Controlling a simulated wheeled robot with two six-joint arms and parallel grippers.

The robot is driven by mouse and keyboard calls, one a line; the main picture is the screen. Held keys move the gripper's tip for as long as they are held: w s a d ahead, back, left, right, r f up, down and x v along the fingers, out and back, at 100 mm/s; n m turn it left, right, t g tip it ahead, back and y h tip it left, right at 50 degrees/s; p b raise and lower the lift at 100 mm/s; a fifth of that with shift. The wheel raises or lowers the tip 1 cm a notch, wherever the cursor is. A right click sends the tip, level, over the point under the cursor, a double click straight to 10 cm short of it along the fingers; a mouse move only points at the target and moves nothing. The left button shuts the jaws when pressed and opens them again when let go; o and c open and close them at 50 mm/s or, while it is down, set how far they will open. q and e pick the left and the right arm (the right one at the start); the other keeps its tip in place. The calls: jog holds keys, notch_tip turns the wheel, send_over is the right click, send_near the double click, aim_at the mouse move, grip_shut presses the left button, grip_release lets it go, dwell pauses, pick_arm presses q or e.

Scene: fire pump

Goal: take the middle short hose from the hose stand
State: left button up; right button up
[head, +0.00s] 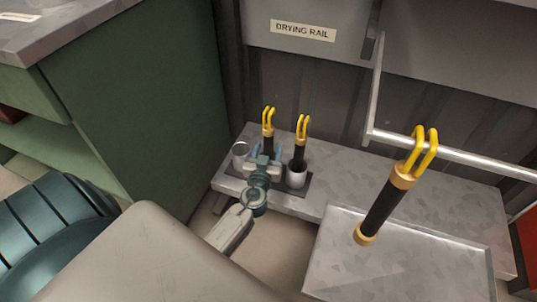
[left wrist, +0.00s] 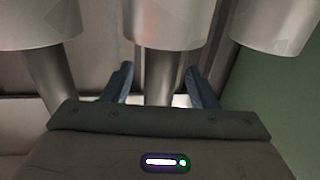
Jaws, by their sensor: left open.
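The hose stand (head: 312,191) is a dark base on the bench with three metal cups. The left cup (head: 240,154) is empty. The middle short hose (head: 268,132), black with a gold collar and yellow loops, stands upright; its cup is hidden behind my gripper. The right hose (head: 299,157) stands in its cup (head: 296,178). My left gripper (head: 266,155) is open, with its blue fingers on either side of the middle hose's lower shaft. The left wrist view looks inverted; there the middle hose (left wrist: 160,78) lies between the spread fingers. Contact cannot be told. My right gripper is not in view.
A pale rail (head: 460,155) crosses above the bench, right of the stand. A green cabinet (head: 140,95) stands close at left. A grey wall panel labelled DRYING RAIL (head: 303,30) is behind.

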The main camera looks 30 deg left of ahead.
pick_arm(q)
jog(key=shift+w+a, duration=0.15)
jog(key=shift+w, duration=0.25)
jog(key=shift+c, duration=0.2)
jog(key=c, duration=1.1)
grip_shut()
jog(key=shift+r, duration=0.1)
